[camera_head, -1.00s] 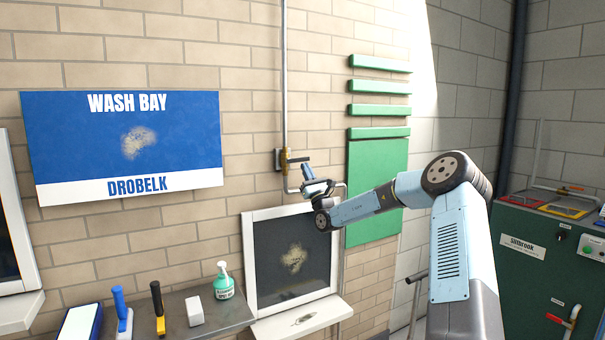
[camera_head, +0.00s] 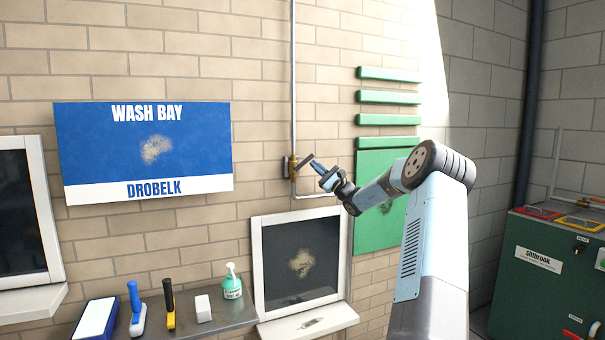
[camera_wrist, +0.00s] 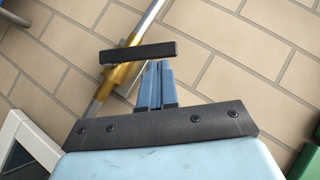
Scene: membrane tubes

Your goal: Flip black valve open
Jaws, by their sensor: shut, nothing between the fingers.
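The black valve handle (camera_head: 305,160) is a short bar on a brass valve body (camera_head: 291,168) on the wall pipe. In the wrist view the black handle (camera_wrist: 137,52) lies crosswise to the pipe, with the brass body (camera_wrist: 121,74) behind it. My gripper (camera_head: 315,165) is shut and empty, close to the handle's right part. In the wrist view my gripper's blue fingers (camera_wrist: 155,82) sit together, their tips just by the handle's lower edge. I cannot tell whether they touch it.
The grey pipe (camera_head: 293,80) runs down the brick wall and bends right below the valve. A white-framed dark panel (camera_head: 302,262) is below. A green panel (camera_head: 385,226) is to the right. A shelf (camera_head: 232,315) holds a soap bottle (camera_head: 232,286) and brushes.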

